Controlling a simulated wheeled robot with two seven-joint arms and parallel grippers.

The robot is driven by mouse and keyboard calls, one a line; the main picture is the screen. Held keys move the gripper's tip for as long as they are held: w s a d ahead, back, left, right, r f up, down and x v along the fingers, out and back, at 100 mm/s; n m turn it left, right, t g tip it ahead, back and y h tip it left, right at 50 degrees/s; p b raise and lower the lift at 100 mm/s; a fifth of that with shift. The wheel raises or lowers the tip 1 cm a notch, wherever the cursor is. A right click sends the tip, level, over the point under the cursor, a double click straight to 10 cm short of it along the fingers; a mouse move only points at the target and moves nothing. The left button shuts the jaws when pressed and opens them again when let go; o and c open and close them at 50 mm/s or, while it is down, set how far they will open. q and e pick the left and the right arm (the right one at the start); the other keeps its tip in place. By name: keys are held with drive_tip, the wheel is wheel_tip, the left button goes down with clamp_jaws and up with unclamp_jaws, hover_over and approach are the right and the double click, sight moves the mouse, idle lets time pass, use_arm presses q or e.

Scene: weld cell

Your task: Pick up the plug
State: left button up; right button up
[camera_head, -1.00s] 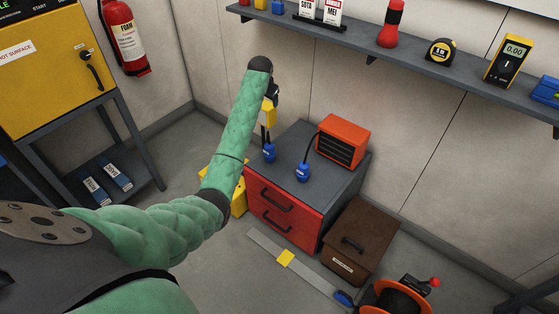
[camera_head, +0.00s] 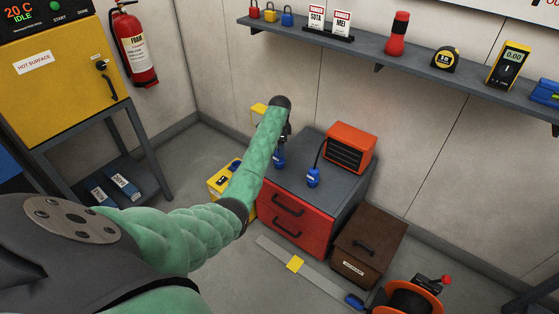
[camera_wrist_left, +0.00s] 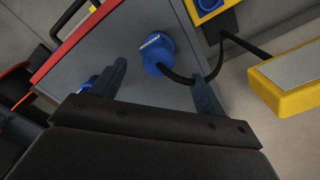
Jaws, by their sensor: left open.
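Two blue plugs are on the grey top of the red-drawer cabinet (camera_head: 348,182). One plug (camera_head: 313,177) has a black cable to the orange heater (camera_head: 350,146). The other plug (camera_head: 279,159) is partly hidden behind my left gripper (camera_head: 286,133). In the left wrist view, a blue plug (camera_wrist_left: 157,53) with a black cable lies ahead, between the open fingers of my left gripper (camera_wrist_left: 160,75), with no contact visible. The second blue plug shows in part behind a finger at left. My right gripper is not in view.
A yellow box (camera_head: 219,183) stands on the floor left of the cabinet. A brown case (camera_head: 368,245) and a cable reel (camera_head: 410,299) stand to the right. A wall shelf (camera_head: 390,57) runs above. The cabinet top's middle is mostly clear.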

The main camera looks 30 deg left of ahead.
sight(279, 159)
use_arm(q)
drive_tip(key=shift+s+f, duration=0.15)
drive_tip(key=shift+f, duration=3.3)
drive_tip(key=c, duration=1.2)
